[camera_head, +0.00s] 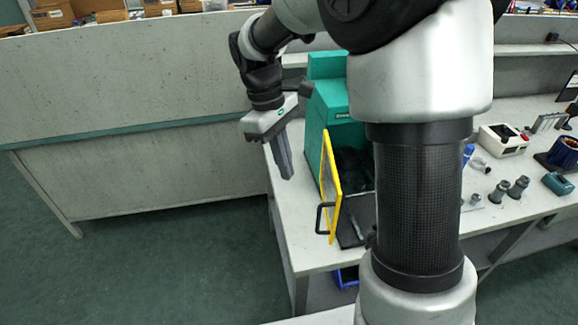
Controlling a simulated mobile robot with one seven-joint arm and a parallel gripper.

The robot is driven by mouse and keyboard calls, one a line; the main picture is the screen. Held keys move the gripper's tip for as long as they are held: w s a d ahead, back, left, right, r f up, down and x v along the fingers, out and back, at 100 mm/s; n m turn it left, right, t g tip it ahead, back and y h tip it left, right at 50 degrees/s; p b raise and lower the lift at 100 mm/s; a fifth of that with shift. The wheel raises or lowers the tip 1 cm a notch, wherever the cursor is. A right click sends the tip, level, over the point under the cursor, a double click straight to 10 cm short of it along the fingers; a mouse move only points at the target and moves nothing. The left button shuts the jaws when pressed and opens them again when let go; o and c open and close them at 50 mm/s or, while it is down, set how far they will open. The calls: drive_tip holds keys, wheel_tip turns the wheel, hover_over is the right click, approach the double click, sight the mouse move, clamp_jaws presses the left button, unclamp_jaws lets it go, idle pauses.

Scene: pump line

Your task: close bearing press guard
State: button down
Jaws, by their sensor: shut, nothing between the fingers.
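The bearing press (332,105) is a green machine on the light grey bench, partly hidden behind my arm. Its guard (331,172) is a yellow-framed panel with a black handle (321,218). The guard stands swung out from the press's left front edge, open, with the dark work area showing to its right. My gripper (287,172) is shut and empty. It points down to the left of the press and guard, and appears apart from the guard in this view. My arm hides the right part of the press.
A white and red device (503,139), dark cylindrical parts (518,187) and a small teal device (558,184) stand on the bench at right. A long grey partition (130,100) stands behind at left. A blue bin (346,277) sits below the bench. Floor at left is clear.

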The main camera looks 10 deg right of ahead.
drive_tip(key=s+d+f, duration=0.2)
drive_tip(key=f, duration=0.2)
drive_tip(key=s+d+f, duration=0.2)
drive_tip(key=f, duration=0.3)
drive_tip(key=shift+s+d+f, duration=0.25)
drive_tip(key=shift+d+f, duration=0.05)
drive_tip(key=shift+d, duration=0.1)
